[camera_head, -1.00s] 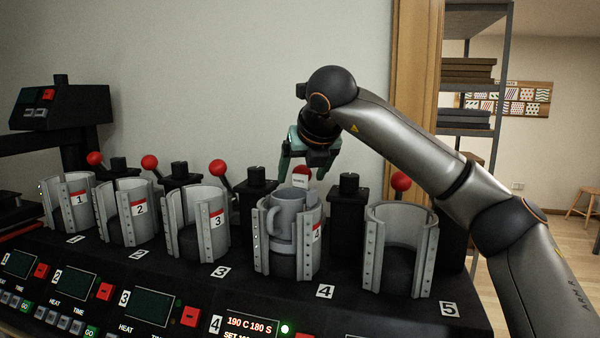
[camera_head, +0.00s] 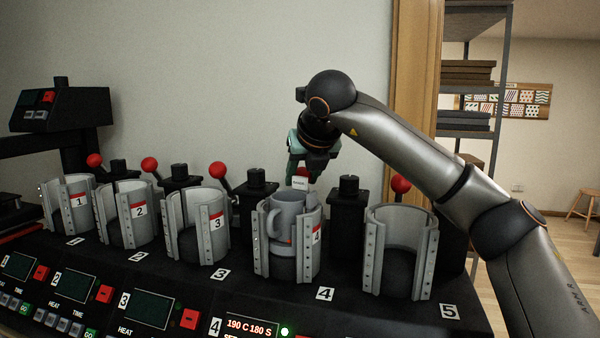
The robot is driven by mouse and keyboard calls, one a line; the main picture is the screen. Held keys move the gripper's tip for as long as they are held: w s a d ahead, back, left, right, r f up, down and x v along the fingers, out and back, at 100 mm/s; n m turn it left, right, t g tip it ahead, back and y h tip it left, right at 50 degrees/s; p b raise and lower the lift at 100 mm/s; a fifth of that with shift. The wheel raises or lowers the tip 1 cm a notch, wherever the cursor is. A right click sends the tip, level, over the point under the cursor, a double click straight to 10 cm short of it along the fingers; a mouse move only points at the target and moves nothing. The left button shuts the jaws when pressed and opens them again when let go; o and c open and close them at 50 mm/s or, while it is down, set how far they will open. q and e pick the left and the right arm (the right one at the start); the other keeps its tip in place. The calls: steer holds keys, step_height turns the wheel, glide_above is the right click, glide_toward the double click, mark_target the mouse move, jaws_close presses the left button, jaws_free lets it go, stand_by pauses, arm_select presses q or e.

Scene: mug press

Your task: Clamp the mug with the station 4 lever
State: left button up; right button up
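The grey mug (camera_head: 288,213) stands upright in the station 4 clamp (camera_head: 308,258), its handle toward the left. The clamp's metal wall curves around the mug's back and sides, with the front open. The station 4 lever's red knob (camera_head: 301,171) is behind the mug, mostly hidden by my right gripper and a small white tag (camera_head: 300,182). My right gripper (camera_head: 304,172) points down, its fingers closed in on either side of the knob. Contact is partly hidden. My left gripper is out of view.
Station 3 (camera_head: 200,240) is empty on the left and station 5 (camera_head: 388,262) is empty on the right. Other red-knobbed levers stand behind the stations, including station 5's knob (camera_head: 401,183). The station 4 display (camera_head: 250,327) is lit at the front.

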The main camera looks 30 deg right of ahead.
steer(key=shift+w+d+r+p, duration=0.7)
steer(key=shift+d+r+p, duration=0.1)
steer(key=shift+p, duration=0.45)
steer(key=shift+w+d, duration=0.25)
steer(key=shift+o, duration=0.2)
steer(key=shift+w+d+r+p, duration=0.35)
steer(key=shift+w+d+p, duration=0.2)
steer(key=shift+p, duration=0.4)
steer(key=shift+w+d+r+p, duration=0.1)
steer(key=shift+w+d+p, duration=0.3)
steer(key=shift+d, duration=0.15)
steer(key=shift+w+d, duration=0.1)
steer(key=shift+d, duration=0.1)
